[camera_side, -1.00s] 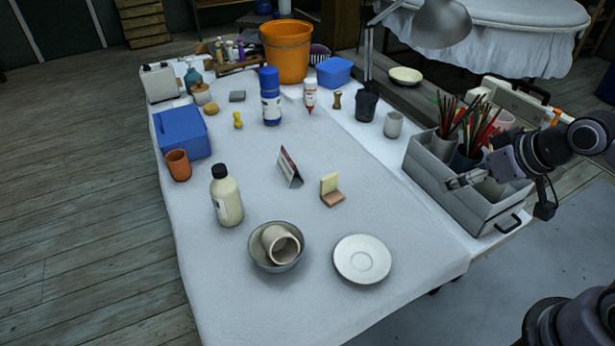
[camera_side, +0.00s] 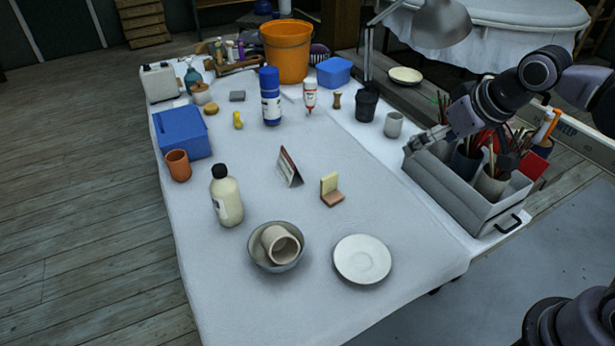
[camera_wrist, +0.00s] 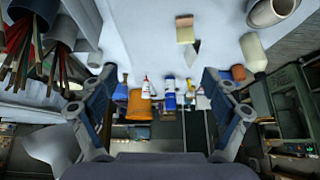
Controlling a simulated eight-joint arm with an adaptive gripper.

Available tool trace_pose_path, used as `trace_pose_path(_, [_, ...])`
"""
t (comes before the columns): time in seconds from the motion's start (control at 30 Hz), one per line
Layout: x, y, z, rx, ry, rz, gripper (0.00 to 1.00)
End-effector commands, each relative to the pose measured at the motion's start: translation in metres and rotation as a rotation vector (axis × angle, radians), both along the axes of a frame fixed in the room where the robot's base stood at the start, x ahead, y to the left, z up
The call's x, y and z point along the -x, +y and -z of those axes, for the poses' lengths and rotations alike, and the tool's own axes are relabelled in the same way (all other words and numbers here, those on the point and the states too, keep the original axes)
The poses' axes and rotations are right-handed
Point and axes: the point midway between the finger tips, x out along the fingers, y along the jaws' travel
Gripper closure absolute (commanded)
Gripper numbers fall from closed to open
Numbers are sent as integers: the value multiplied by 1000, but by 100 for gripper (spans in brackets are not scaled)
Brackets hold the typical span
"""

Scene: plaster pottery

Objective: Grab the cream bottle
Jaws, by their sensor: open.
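The cream bottle (camera_side: 228,200) with a black cap stands upright at the left front of the table in the side view. In the wrist view, which looks upside down, the bottle (camera_wrist: 253,50) is at the upper right. My gripper (camera_side: 412,141) is far to its right, above the far-left edge of the grey toolbox. In the wrist view my gripper (camera_wrist: 160,78) has its fingers spread wide with nothing between them.
A bowl with a cup (camera_side: 277,246) in it and a white plate (camera_side: 362,260) stand at the front. A terracotta cup (camera_side: 178,165) and blue box (camera_side: 181,132) are behind the bottle. A folded card (camera_side: 290,167) stands mid-table. The grey toolbox (camera_side: 455,190) holds brushes.

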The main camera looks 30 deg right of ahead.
Motion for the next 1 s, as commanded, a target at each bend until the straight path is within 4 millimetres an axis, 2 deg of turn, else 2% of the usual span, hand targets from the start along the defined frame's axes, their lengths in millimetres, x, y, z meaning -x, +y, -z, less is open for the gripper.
trace_pose_path(0.03, [-15,11,-7,-2,11,-8,13])
trace_pose_path(0.2, [-59,46,-20,-8,44,-17,13])
trace_pose_path(0.47, [-121,114,-21,-9,89,-26,13])
trace_pose_path(0.7, [-168,189,-1,-2,123,-32,13])
trace_pose_path(0.9, [-193,257,30,8,148,-33,13])
trace_pose_path(1.0, [-199,289,48,12,158,-31,13])
